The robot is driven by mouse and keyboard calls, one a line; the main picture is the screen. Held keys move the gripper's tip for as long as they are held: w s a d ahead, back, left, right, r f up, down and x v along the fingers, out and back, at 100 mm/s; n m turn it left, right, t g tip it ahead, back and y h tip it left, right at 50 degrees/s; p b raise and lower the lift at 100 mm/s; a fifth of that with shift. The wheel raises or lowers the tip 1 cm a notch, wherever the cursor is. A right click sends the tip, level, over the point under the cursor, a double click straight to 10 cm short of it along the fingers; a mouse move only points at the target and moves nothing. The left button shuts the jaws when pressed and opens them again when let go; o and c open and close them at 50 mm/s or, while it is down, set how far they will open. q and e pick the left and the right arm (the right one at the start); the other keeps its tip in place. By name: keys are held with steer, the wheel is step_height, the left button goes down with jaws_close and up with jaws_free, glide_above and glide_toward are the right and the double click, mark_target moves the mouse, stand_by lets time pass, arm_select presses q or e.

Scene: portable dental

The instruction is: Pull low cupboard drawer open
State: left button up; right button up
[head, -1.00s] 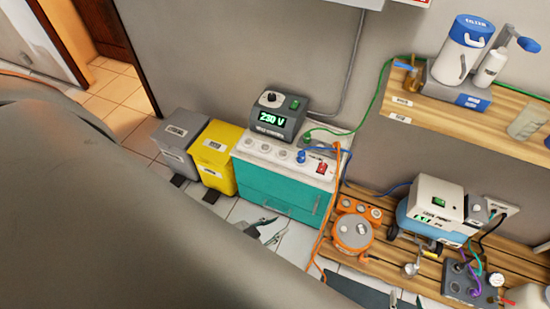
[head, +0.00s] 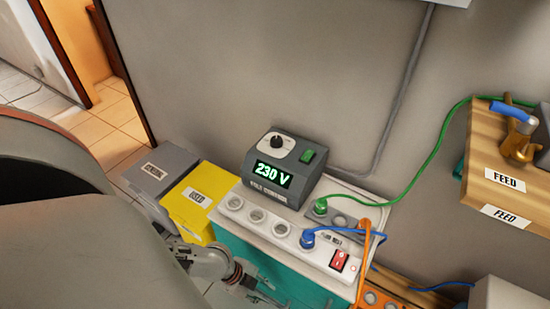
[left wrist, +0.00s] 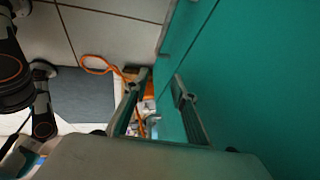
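A grey handle strip (left wrist: 167,30) runs along the front there, ahead of the fingers. My left gripper (head: 265,290) is low in front of the cupboard. In the left wrist view its two fingers (left wrist: 157,84) are apart with nothing held between them, and the right finger is close against the teal front. I cannot tell whether it touches. My right gripper is not clearly seen.
A voltage box (head: 285,165) and plugged cables sit on the cupboard top. Yellow (head: 200,200) and grey (head: 158,178) bins stand left of it. A wooden shelf (head: 495,185) juts out at right. An orange cable (left wrist: 97,66) lies on the floor.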

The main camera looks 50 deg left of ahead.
arm_select(q)
steer(key=b, duration=0.1)
glide_toward(266, 297)
steer(key=d, duration=0.1)
steer(key=shift+m+g+y, duration=0.3)
steer(key=shift+m, duration=0.1)
steer(key=b+x, duration=0.3)
steer(key=x, duration=0.4)
steer(key=shift+w+a+f, duration=0.1)
steer(key=shift+w+f, duration=0.15)
arm_select(e)
steer(key=s+a+f+m+y, duration=0.1)
steer(key=a+f+m, duration=0.1)
steer(key=a+m, duration=0.2)
steer(key=shift+s+a+f, duration=0.2)
steer(key=shift+a, duration=0.5)
arm_select(q)
steer(key=shift+w, duration=0.1)
jaws_close()
